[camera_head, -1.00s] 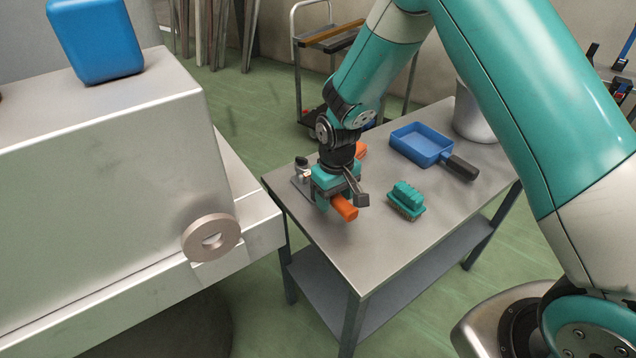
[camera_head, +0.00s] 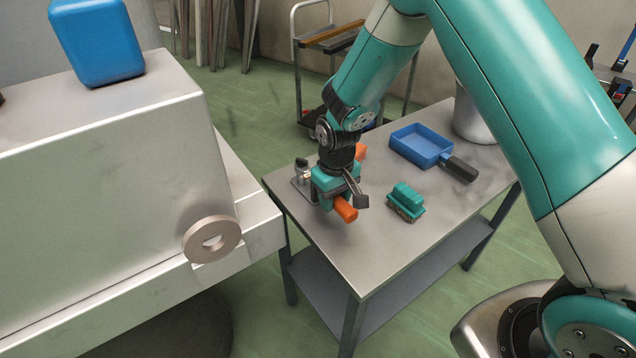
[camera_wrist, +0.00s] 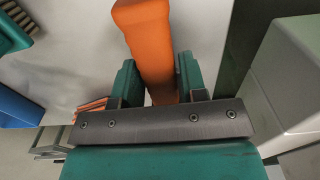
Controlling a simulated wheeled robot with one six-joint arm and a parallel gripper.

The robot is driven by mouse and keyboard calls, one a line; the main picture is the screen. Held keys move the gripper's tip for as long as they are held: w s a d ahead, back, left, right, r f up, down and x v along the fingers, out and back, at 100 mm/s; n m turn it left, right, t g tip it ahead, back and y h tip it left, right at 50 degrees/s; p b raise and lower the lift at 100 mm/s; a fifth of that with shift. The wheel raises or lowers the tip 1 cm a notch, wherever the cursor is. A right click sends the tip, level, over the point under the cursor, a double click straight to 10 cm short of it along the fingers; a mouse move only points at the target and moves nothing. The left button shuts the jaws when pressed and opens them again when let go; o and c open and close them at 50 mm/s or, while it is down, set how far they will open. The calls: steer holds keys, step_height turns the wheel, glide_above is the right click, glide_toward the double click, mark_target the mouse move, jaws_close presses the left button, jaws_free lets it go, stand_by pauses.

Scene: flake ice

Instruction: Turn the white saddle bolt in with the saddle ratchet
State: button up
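My gripper (camera_head: 335,190) is over the near left end of the steel table. Its teal fingers (camera_wrist: 158,80) press on both sides of an orange handle, which I take to be the saddle ratchet (camera_head: 346,209). In the wrist view the orange handle (camera_wrist: 148,35) runs out between the fingers, away from the palm. The ratchet's head is hidden by the gripper. A small light upright post with a dark top (camera_head: 302,171) stands on a flat plate at the table's left corner, just left of the gripper. I cannot make out the white saddle bolt.
A green brush (camera_head: 407,201), a blue scoop (camera_head: 422,145) with a dark handle and a grey bucket (camera_head: 477,115) are on the steel table (camera_head: 375,245). Another orange piece (camera_head: 361,152) shows behind the gripper. A large metal housing (camera_head: 110,170) stands at left.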

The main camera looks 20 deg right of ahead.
jaws_close()
steer(key=shift+r+p, duration=0.6)
steer(key=shift+r, duration=0.1)
steer(key=shift+r+p, duration=2.4)
steer(key=shift+r, duration=0.5)
